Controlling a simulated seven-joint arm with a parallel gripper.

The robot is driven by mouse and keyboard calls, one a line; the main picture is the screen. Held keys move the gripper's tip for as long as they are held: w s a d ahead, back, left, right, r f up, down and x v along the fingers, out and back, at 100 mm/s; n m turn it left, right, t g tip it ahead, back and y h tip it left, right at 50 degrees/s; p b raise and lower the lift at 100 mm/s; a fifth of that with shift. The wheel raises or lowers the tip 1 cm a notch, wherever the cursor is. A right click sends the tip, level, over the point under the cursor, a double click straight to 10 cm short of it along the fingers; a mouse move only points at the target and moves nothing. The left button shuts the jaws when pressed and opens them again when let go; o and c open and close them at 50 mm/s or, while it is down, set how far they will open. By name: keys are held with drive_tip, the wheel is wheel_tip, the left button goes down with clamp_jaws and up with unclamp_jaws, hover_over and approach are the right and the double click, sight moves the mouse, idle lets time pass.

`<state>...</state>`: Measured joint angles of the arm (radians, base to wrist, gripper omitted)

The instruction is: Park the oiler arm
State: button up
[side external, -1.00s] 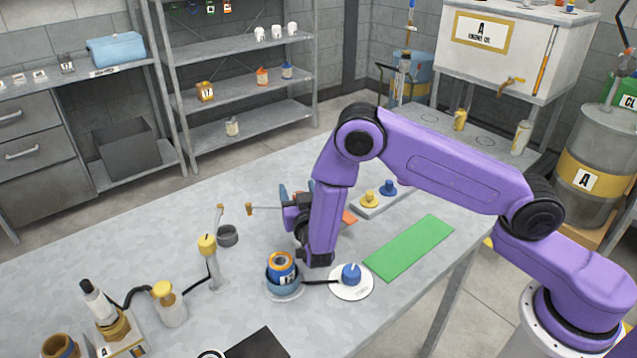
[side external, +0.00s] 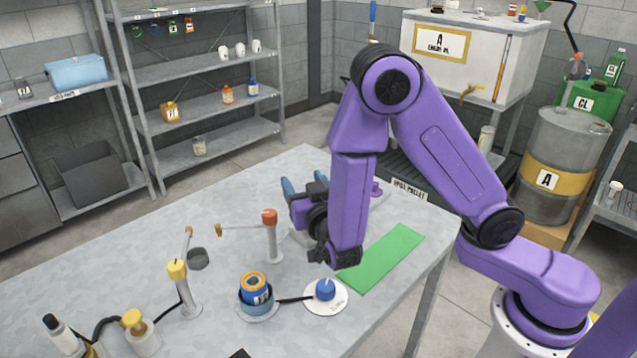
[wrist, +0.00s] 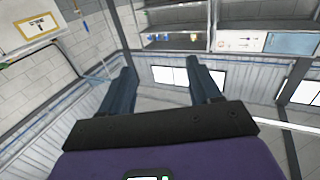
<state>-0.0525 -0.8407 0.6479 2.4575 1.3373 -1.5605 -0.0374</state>
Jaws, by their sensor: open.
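Two small posts with swing arms stand on the grey bench; I cannot tell which is the oiler arm. One post has a red-orange cap (side external: 270,217), and its thin arm (side external: 243,227) reaches left to a brown tip. The other has a yellow cap (side external: 177,268), with a thin arm rising to a brown tip. My gripper (side external: 303,186) is beyond and right of the red-capped post, apart from it, its blue-grey fingers pointing away and up. In the wrist view my gripper (wrist: 161,72) is open and empty, facing walls and shelves; neither post shows there.
A blue cup with an orange-topped can (side external: 254,288), a white disc with a blue knob (side external: 325,290) and a dark small cup (side external: 198,259) stand nearby. A green mat (side external: 383,258) lies right. Bottles (side external: 138,328) stand at front left. The bench's left back is clear.

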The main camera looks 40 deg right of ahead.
drive_tip(key=shift+s+d+r, duration=0.15)
drive_tip(key=shift+s+r, duration=0.1)
drive_tip(key=shift+s, duration=0.3)
drive_tip(key=shift+s+d+r, duration=0.1)
drive_tip(key=shift+s+r, duration=0.15)
drive_tip(key=shift+s, duration=0.3)
drive_tip(key=shift+s+d+r, duration=0.15)
drive_tip(key=shift+s+r, duration=0.1)
drive_tip(key=shift+s, duration=0.3)
drive_tip(key=shift+f, duration=0.1)
drive_tip(key=c, duration=0.8)
drive_tip(key=shift+w+a+f+g, duration=0.15)
drive_tip(key=shift+w+f+g, duration=0.15)
drive_tip(key=shift+g, duration=0.2)
clamp_jaws()
drive_tip(key=w+a+f+n+g+y, duration=0.2)
drive_tip(key=a+f+n+g+y, duration=0.15)
drive_tip(key=a+n, duration=0.35)
drive_tip(key=w+a+f+n+g+y, duration=0.1)
drive_tip(key=a+f+n+g+y, duration=0.25)
drive_tip(key=a+n, duration=0.25)
drive_tip(key=w+d+f, duration=0.2)
drive_tip(key=w+f, duration=0.4)
drive_tip(key=w, duration=0.3)
drive_tip(key=shift+w+d, duration=0.35)
drive_tip(key=shift+w, duration=0.05)
